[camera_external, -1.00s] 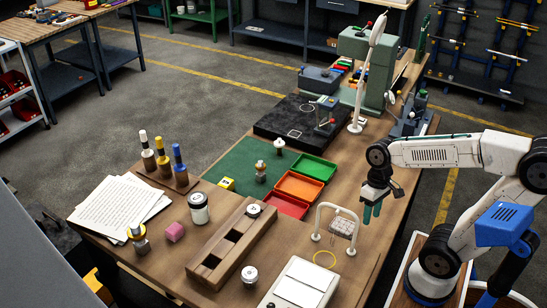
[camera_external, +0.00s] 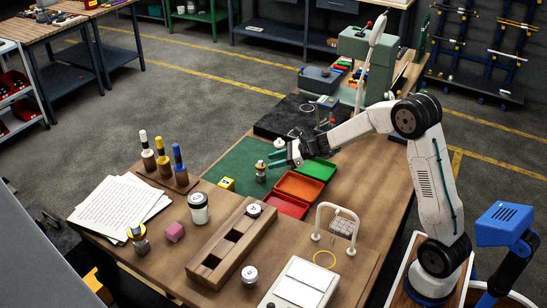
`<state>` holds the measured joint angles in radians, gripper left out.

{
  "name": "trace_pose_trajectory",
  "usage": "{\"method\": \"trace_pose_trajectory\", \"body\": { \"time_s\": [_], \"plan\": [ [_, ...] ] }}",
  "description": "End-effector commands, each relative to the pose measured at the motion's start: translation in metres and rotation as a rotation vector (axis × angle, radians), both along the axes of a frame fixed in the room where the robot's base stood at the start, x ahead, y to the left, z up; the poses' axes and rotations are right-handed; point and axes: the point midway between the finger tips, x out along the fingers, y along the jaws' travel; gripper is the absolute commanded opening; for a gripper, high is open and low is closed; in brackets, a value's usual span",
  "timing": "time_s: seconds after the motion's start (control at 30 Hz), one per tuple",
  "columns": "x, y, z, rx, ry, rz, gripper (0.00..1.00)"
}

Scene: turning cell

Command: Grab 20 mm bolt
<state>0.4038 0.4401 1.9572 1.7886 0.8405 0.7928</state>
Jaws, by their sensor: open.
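My gripper (camera_external: 273,160) reaches in from the right over the green mat (camera_external: 226,162). A small bolt-like part (camera_external: 261,171) with a silver top and brass-coloured middle stands upright on the mat, just left of and below the fingertips. Another silver-topped part (camera_external: 279,143) stands just behind the fingers. A similar part (camera_external: 138,239) stands near the papers, and a silver one (camera_external: 249,275) stands at the front. I cannot tell by size which is the 20 mm bolt.
Green (camera_external: 318,169), orange (camera_external: 300,188) and red (camera_external: 284,207) trays lie beside and below my gripper. A wooden slotted block (camera_external: 228,246), white wire arch (camera_external: 337,207) and scale (camera_external: 302,284) stand in front.

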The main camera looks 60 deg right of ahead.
Motion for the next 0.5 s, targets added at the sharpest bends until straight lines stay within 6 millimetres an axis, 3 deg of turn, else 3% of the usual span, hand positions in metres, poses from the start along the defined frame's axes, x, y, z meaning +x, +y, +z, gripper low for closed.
{"method": "trace_pose_trajectory", "body": {
  "time_s": [0.5],
  "plan": [
    [0.055, 0.030, -0.017, 0.005, 0.005, 0.005, 0.43]
  ]
}}
